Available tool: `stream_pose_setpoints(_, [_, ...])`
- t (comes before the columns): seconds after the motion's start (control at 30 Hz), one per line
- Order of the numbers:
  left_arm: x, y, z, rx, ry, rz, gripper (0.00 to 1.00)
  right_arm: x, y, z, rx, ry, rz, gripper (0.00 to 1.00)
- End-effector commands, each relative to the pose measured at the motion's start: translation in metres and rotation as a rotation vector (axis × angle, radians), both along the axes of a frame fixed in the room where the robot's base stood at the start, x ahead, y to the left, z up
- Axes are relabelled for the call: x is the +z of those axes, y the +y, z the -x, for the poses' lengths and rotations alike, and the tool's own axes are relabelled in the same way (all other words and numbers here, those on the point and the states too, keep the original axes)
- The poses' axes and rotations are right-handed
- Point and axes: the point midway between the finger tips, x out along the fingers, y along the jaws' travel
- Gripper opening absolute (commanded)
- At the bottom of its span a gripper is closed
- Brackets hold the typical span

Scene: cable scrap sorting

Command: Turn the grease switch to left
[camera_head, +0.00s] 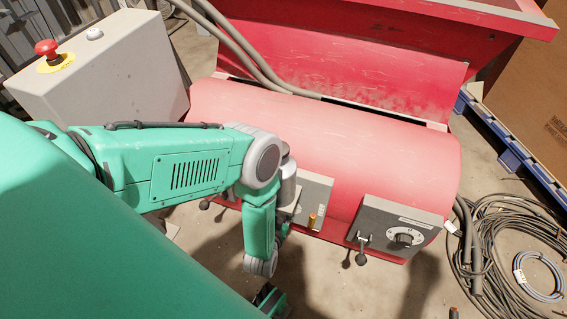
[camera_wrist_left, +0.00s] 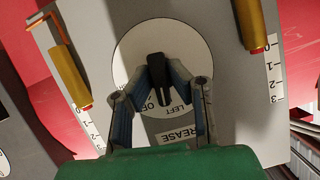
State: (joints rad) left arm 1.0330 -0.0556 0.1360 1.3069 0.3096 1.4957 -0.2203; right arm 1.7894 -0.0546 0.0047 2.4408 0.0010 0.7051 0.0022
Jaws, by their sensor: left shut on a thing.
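In the left wrist view, the grease switch is a black knob (camera_wrist_left: 157,85) on a round white dial (camera_wrist_left: 132,52). The dial carries the upside-down words OFF and LEFT near the knob's lower end. A label reading GREASE (camera_wrist_left: 180,134) sits below, partly hidden by a finger. My left gripper (camera_wrist_left: 158,72) is shut on the knob, one finger on each side. The knob stands roughly upright in this picture; its exact setting is hard to read. In the head view my green left arm hides the switch and most of its grey panel (camera_head: 316,188). My right gripper is not identifiable.
Two yellow cylinders (camera_wrist_left: 257,25) with number scales flank the dial. The panel is mounted on a red machine (camera_head: 340,145). A second grey box (camera_head: 385,222) with a dial and levers is to the right. Cables (camera_head: 500,240) lie on the floor at right.

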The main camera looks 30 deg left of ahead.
Motion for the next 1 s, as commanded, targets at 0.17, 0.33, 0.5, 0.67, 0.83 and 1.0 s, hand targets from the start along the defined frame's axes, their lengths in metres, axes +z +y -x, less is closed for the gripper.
stream_pose_setpoints(0.17, [-0.0037,0.0005,0.0067,0.002,-0.005,0.089,0.0,0.0032,0.0,0.0,0.0,0.0,0.0,0.4])
stream_pose_setpoints(0.33, [-0.0041,0.0005,0.0069,0.003,-0.017,0.139,0.0,0.0043,0.0,0.0,0.0,0.0,0.0,0.4])
stream_pose_setpoints(0.5, [-0.0045,0.0002,0.0069,0.001,-0.021,0.161,0.0,0.0047,0.0,0.0,0.0,0.0,0.0,0.4])
stream_pose_setpoints(0.67, [-0.0047,-0.0002,0.0072,0.001,-0.022,0.164,0.0,0.0047,0.0,0.0,0.0,0.0,0.0,0.4])
stream_pose_setpoints(0.83, [-0.0049,-0.0004,0.0073,0.001,-0.021,0.164,0.0,0.0046,0.0,0.0,0.0,0.0,0.0,0.4])
stream_pose_setpoints(1.0, [-0.0039,-0.0004,0.0059,0.0,-0.025,0.163,0.34,0.0046,0.0,0.0,0.0,0.0,0.0,0.4])
